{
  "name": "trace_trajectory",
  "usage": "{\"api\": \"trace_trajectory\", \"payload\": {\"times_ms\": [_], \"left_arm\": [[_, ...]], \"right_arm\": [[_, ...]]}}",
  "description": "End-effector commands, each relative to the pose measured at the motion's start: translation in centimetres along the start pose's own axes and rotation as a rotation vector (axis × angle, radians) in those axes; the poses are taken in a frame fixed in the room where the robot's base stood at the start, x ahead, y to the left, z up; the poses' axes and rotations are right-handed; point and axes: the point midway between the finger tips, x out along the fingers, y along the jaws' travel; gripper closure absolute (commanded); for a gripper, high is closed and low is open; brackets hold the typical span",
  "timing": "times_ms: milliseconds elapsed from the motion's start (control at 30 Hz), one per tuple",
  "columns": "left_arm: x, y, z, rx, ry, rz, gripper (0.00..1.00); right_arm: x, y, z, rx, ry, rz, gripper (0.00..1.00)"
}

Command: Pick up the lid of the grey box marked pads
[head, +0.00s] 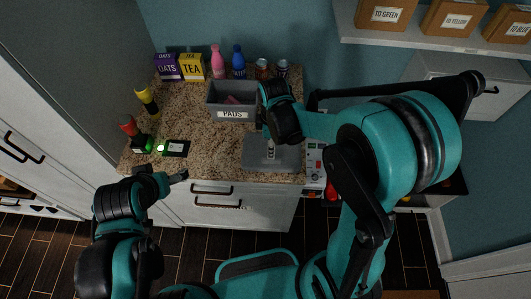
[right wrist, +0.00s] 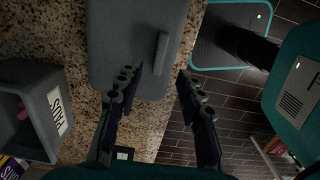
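The grey box marked PADS (head: 232,114) stands open on the granite counter, with something pink inside; it also shows at the left of the right wrist view (right wrist: 45,90). Its flat grey lid (head: 290,160) lies apart from it on the counter, near the front right edge. The lid (right wrist: 115,45) has a raised bar handle (right wrist: 160,54) in the right wrist view. My right gripper (head: 270,152) is above the lid; in the wrist view its fingers (right wrist: 157,75) are apart, with the handle just beyond the tips. My left gripper (head: 180,176) is empty at the counter's front edge.
Oats and tea boxes (head: 190,66), bottles (head: 238,62) and cans (head: 281,69) line the back of the counter. Spray bottles (head: 147,101) and a dark lit device (head: 176,148) are at the left. A shelf with cardboard boxes (head: 387,14) hangs at upper right.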

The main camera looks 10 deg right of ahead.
Motion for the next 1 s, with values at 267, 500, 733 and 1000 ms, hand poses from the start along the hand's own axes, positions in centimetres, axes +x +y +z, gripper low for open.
{"api": "trace_trajectory", "payload": {"times_ms": [267,500,733,1000], "left_arm": [[0.7,0.0,0.5,0.000,0.000,0.000,0.18],[1.4,0.0,1.0,0.000,0.000,0.000,0.18],[1.5,0.0,1.1,0.000,0.000,0.000,0.18],[1.5,0.0,1.1,0.000,0.000,0.000,0.18]], "right_arm": [[3.3,0.0,0.0,-0.008,-0.002,-0.004,0.62],[6.8,0.0,0.1,-0.007,-0.001,-0.003,0.62],[7.8,0.0,0.1,-0.006,-0.001,-0.003,0.62],[7.8,0.0,0.1,-0.006,-0.001,-0.003,0.99]]}}
